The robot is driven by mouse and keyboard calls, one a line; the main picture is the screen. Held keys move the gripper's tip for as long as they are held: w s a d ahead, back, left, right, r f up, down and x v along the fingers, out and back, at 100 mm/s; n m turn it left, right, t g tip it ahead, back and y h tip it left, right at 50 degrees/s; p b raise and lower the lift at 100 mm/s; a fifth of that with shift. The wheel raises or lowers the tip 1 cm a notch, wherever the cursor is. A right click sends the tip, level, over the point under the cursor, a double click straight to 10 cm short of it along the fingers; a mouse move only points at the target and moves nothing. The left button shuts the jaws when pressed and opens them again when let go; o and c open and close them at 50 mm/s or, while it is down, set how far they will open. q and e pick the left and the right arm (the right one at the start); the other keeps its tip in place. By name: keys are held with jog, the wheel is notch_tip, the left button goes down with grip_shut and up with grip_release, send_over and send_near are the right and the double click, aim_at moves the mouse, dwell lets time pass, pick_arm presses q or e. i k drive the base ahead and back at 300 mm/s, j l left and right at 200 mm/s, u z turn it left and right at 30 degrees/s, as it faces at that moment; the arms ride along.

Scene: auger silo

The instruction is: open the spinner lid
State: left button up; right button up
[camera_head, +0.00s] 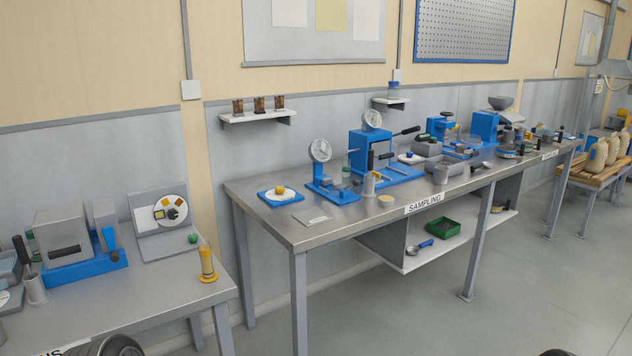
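No part in view is marked as the spinner, so I cannot tell for sure which lid is meant. Whether either has a closed lid is too small to tell. Neither gripper shows in the head view; only dark rounded parts, probably my arms, cut the bottom edge.
The left table (190,291) also holds a yellow cylinder (208,262), a small green object (192,238) and a grey cup (35,289). A gap separates it from the long sampling bench (290,230), crowded with blue devices. Open floor (540,290) lies at the right.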

aim_at(62, 234)
jog(key=u, duration=1.25)
